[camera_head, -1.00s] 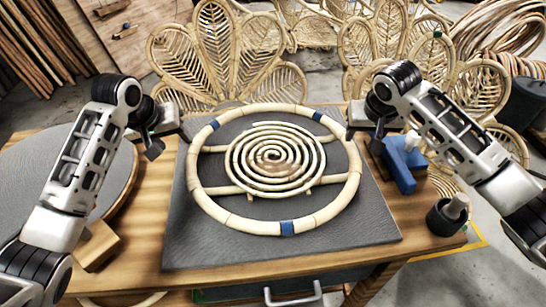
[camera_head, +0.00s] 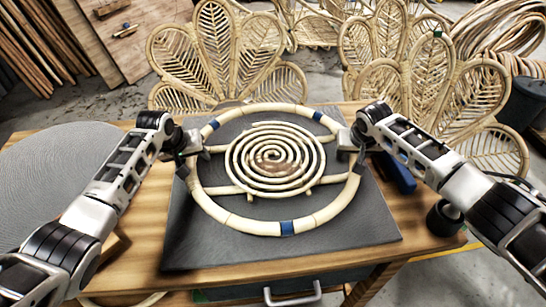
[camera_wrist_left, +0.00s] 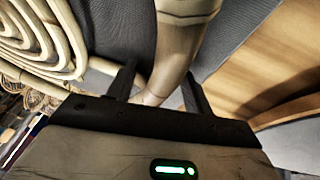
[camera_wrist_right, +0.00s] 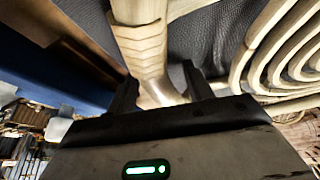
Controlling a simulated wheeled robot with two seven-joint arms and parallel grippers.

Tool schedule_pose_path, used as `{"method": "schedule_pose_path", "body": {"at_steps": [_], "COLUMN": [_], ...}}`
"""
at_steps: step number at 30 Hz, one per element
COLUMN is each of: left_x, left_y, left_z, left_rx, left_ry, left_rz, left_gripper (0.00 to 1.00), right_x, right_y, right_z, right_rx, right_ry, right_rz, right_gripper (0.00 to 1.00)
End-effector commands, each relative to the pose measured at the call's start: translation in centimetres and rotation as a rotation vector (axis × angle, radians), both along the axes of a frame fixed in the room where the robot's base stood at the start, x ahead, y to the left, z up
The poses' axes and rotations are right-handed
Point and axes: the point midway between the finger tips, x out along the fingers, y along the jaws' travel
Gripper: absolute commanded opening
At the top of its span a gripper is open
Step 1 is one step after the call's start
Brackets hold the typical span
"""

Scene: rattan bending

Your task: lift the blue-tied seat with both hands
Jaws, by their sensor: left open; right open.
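The blue-tied seat (camera_head: 258,226) is a round rattan ring with three blue bands and a spiral coil (camera_head: 278,160) in its middle. It lies flat on a dark grey mat (camera_head: 350,232). My left gripper (camera_head: 190,165) is at the ring's left side; in the left wrist view its open fingers (camera_wrist_left: 158,90) stand on either side of the ring's tube (camera_wrist_left: 178,50). My right gripper (camera_head: 356,160) is at the ring's right side; in the right wrist view its open fingers (camera_wrist_right: 158,92) straddle the tube (camera_wrist_right: 143,50). Whether the fingers touch the rattan I cannot tell.
The wooden table (camera_head: 425,215) carries a round grey disc (camera_head: 50,165) at left. A blue tool (camera_head: 398,175) and a dark cup (camera_head: 445,218) stand at right, partly behind my right arm. Rattan chair backs (camera_head: 225,60) stand behind the table.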

Motion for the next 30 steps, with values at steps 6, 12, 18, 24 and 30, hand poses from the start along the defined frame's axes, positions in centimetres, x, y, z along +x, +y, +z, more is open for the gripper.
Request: {"method": "schedule_pose_path", "body": {"at_steps": [6,12,18,24,30], "left_x": [0.0,0.0,0.1,0.1,0.1], "left_y": [0.0,0.0,0.0,0.0,0.0], "left_z": [0.0,0.1,0.3,1.2,3.2], "left_rx": [0.000,0.000,-0.001,-0.002,-0.001], "left_ry": [0.000,0.000,-0.004,-0.004,-0.004], "left_rz": [0.000,0.000,0.000,0.001,0.001], "left_gripper": [0.21,0.00,0.00,0.00,0.00], "right_x": [0.0,0.0,0.1,0.1,0.1], "right_y": [0.0,0.0,0.0,0.0,0.0], "right_z": [0.0,0.1,0.3,1.1,3.1], "right_rx": [0.000,0.000,0.001,0.001,0.001], "right_ry": [0.000,0.000,-0.004,-0.004,-0.004], "right_rz": [0.000,0.000,0.000,0.000,0.000], "right_gripper": [0.21,0.00,0.00,0.00,0.00]}}
